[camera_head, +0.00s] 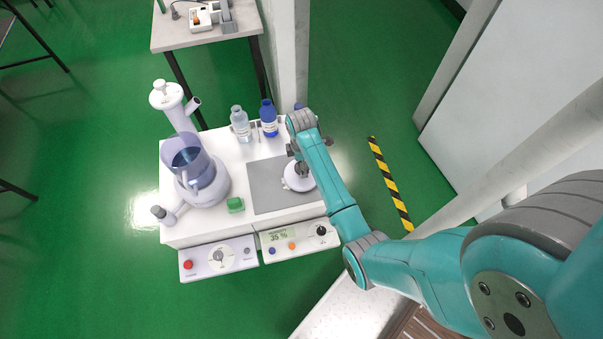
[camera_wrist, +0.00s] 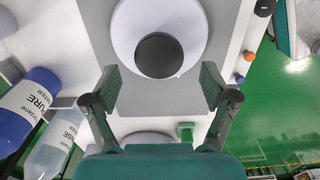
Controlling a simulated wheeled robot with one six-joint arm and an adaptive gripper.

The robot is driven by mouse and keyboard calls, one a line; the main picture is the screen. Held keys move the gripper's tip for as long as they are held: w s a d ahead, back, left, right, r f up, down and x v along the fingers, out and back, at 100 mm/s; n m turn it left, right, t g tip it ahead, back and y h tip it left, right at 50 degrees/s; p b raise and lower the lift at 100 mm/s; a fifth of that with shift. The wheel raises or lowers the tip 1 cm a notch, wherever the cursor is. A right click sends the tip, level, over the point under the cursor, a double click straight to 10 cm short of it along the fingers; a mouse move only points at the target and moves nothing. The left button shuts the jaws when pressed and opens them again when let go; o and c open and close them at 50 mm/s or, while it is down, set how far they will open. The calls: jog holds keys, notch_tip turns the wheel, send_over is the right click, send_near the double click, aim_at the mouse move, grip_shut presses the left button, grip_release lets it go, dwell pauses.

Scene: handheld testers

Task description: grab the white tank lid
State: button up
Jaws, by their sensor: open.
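The white tank lid (camera_head: 297,184) is a round disc that lies on a grey mat (camera_head: 266,190) on the white bench. In the wrist view the lid (camera_wrist: 135,22) is at the top centre, and its round dark knob (camera_wrist: 159,56) faces the camera. My gripper (camera_wrist: 158,84) is open, with one finger on each side below the knob in that view. Nothing is between the fingers. In the head view my gripper (camera_head: 298,160) is over the lid's far edge and partly hides it. The exact height gap cannot be told.
A clear blue tank on a white base (camera_head: 205,184) stands at the left. A green block (camera_head: 235,205) lies between it and the mat. A clear bottle (camera_head: 240,124) and a blue bottle (camera_head: 269,118) stand at the back. A control panel (camera_head: 290,241) fronts the bench.

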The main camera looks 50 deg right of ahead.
aim_at(292, 172)
jog(key=shift+s+d+f, duration=0.1)
jog(key=shift+d+f, duration=0.05)
jog(key=shift+f, duration=2.5)
jog(key=c, duration=1.3)
